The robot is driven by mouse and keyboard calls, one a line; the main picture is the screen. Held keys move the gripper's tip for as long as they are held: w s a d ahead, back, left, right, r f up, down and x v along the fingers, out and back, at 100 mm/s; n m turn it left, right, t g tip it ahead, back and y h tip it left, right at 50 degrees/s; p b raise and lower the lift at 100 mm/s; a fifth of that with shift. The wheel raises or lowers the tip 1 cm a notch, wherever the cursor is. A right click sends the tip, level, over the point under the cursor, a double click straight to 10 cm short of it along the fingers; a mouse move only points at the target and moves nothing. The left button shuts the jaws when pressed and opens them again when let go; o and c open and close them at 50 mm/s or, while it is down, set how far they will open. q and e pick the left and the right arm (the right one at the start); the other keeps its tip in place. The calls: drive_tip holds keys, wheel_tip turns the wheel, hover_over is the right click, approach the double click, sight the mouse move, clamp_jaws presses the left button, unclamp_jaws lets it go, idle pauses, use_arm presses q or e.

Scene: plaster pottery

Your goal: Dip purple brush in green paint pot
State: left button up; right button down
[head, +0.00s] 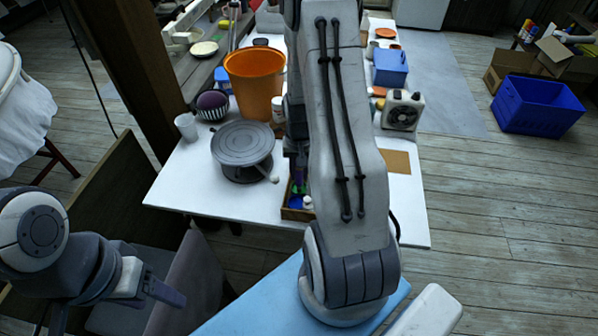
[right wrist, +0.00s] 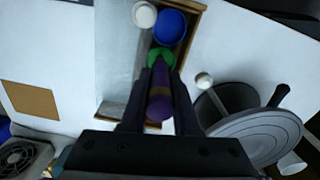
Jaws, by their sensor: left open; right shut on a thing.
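My right gripper (right wrist: 160,82) is shut on the purple brush (right wrist: 158,106). The brush points down over the green paint pot (right wrist: 161,55), overlapping it in the right wrist view; whether its tip is inside or above the paint is hidden. In the head view, my right arm hides most of this spot; a bit of purple and green shows beside the arm. A blue pot (right wrist: 170,27) and a white pot (right wrist: 144,14) stand beside the green one in the wooden tray (right wrist: 188,42). My left gripper (head: 166,292) is open and empty, low at the left, away from the table.
A grey turntable (head: 242,146) stands left of the tray, with a small white-headed tool (right wrist: 204,81) near it. The white table (head: 180,185) is bare at front left.

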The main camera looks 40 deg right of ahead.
wheel_tip(320, 180, up, 7)
drive_tip(key=p, duration=0.6)
drive_tip(key=shift+r, duration=0.1)
